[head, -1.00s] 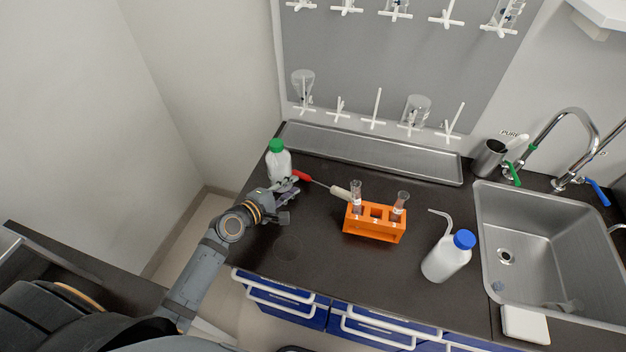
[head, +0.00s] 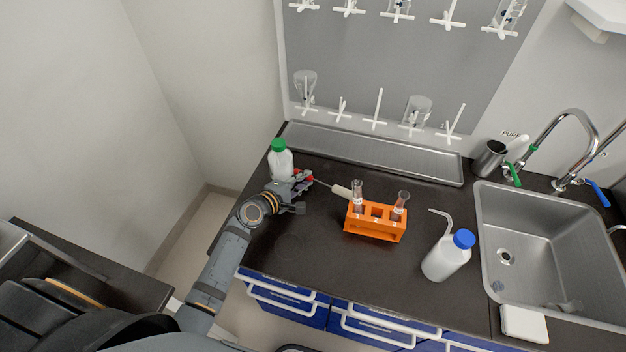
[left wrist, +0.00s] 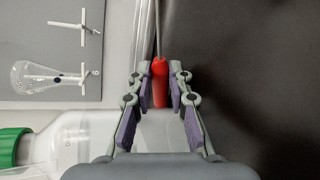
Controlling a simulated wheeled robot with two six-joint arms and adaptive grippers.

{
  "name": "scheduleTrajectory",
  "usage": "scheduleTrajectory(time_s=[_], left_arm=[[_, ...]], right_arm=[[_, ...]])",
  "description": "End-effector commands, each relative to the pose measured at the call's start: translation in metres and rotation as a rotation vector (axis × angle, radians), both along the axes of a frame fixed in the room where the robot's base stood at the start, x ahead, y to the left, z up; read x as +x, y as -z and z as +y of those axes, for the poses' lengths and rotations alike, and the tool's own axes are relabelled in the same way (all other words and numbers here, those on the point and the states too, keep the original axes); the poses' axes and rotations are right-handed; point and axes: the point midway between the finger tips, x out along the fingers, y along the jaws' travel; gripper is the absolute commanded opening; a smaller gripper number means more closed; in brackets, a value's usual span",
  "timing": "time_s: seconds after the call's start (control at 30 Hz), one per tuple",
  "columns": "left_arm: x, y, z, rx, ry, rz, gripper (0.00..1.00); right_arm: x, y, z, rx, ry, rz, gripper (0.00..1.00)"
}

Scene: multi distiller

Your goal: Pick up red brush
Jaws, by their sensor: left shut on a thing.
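The red brush has a red handle, a thin metal stem and a pale bristle end (head: 342,191) lying by the left side of the orange rack. My left gripper (head: 304,181) is around the red handle, next to the green-capped bottle. In the left wrist view, the red handle (left wrist: 159,82) is between the two fingers of my left gripper (left wrist: 160,88), which is shut on it. The stem runs up out of that picture. I cannot tell whether the brush is lifted off the counter. My right gripper is not in view.
A white bottle with a green cap (head: 280,160) stands close to the gripper. The orange rack (head: 375,222) holds glass tubes. A wash bottle with a blue cap (head: 445,257) stands by the sink (head: 560,262). A steel tray (head: 390,158) lies along the back. The front counter is clear.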

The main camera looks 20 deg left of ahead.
Motion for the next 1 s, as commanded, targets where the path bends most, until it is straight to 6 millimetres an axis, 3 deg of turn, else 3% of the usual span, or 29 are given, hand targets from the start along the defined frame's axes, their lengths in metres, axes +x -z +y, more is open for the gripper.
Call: scheduleTrajectory(time_s=[0.23, 0.43, 0.77, 1.0], left_arm=[[0.0, -0.008, 0.0, 0.0, 0.001, 0.001, 0.0], [0.0, -0.039, 0.0, 0.002, 0.002, -0.001, 0.0], [-0.071, -0.031, -0.023, -0.002, 0.0, 0.005, 0.0], [-0.132, -0.029, -0.042, -0.006, -0.004, 0.007, 0.0]], right_arm=[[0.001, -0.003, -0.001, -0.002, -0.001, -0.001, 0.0], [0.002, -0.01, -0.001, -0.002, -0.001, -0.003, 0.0], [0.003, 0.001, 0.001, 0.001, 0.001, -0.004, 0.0], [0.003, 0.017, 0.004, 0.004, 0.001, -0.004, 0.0]])
